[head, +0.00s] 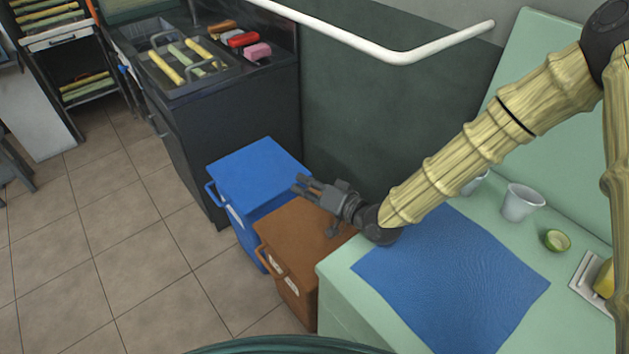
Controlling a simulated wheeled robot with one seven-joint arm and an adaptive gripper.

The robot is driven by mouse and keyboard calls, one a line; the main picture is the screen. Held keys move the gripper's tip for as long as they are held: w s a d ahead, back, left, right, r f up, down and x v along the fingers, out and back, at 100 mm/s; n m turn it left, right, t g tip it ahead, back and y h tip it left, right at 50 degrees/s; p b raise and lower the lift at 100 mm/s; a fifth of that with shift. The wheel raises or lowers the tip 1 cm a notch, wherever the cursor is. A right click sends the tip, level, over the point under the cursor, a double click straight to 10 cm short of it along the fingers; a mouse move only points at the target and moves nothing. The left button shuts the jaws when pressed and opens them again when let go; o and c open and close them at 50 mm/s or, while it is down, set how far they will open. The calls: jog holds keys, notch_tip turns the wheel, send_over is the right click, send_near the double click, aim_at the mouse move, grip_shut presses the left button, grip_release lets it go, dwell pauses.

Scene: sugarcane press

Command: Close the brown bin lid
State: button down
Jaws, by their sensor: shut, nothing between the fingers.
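The brown bin (288,282) stands on the floor between the blue bin and the green counter. Its brown lid (296,236) looks flat and down over the bin, level like the blue one; the right end is partly hidden behind my gripper and the counter. My gripper (301,184) is shut and empty. In the picture it lies over the far edge of the brown lid, pointing left towards the blue lid. I cannot tell whether it touches either lid.
The blue bin (258,172) with its lid down stands left of the brown one. A dark sink cabinet (235,115) is behind. The green counter (340,302) with a blue mat (455,275) and white cup (521,203) is right. A white rail (375,50) runs above. The tiled floor (150,270) is clear.

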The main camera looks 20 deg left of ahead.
dwell(0.3)
jog(key=s+d+r+p, duration=0.1)
jog(key=s+d+r, duration=0.5)
jog(key=d, duration=0.1)
jog(key=shift+d+r, duration=0.2)
jog(key=shift+d, duration=0.15)
jog(key=shift+a, duration=0.1)
